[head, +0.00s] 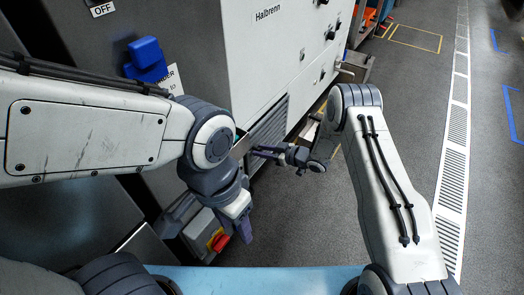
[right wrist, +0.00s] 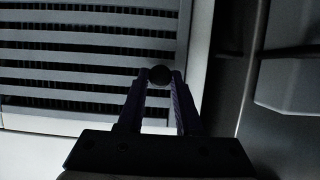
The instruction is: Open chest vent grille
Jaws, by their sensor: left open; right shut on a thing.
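The vent grille (head: 268,126) is a slatted panel low on the front of the white chest (head: 262,55). In the right wrist view the grille (right wrist: 75,62) fills the left side, with pale slats and dark gaps inside a light frame. My right gripper (head: 258,152) is at the grille's lower part. In the right wrist view its fingers (right wrist: 159,88) are shut on a small dark round knob (right wrist: 159,74) near the grille's frame. I cannot tell whether the grille stands ajar. My left gripper (head: 243,230) is open and empty, pointing down, lower than the grille.
A red and yellow button (head: 217,240) is on a grey box near my left gripper. A blue switch cover (head: 147,58) is on the dark cabinet at the left. A light blue surface (head: 260,280) lies at the bottom. Grey floor (head: 310,225) is clear between my arms.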

